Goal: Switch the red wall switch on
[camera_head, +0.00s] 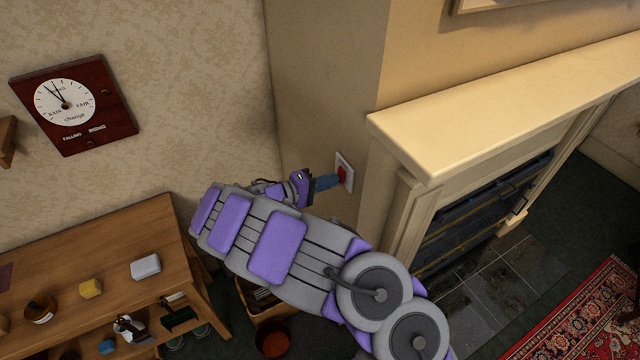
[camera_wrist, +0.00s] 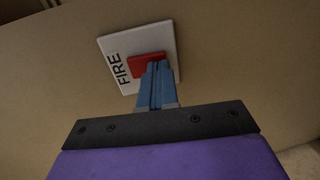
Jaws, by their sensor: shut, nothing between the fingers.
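The red wall switch (camera_wrist: 146,64) is a red rocker on a white plate (camera_wrist: 112,44) marked "FIRE". In the head view the red switch (camera_head: 342,174) sits on the side wall of the chimney breast, left of the mantel. My gripper (camera_wrist: 156,70) is shut and empty, with its blue fingers pointing at the switch. The fingertips overlap the lower part of the red rocker in the wrist view; they are at or very near it. In the head view my gripper (camera_head: 336,180) reaches the plate from the left. The fingers hide part of the rocker, and I cannot tell its position.
The mantel shelf (camera_head: 480,110) juts out right of the switch, above the fireplace. A wooden table (camera_head: 110,262) with small items, including a yellow block (camera_head: 91,288), stands at left. A barometer (camera_head: 74,104) hangs on the wall. A wooden crate (camera_head: 262,306) is below my arm.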

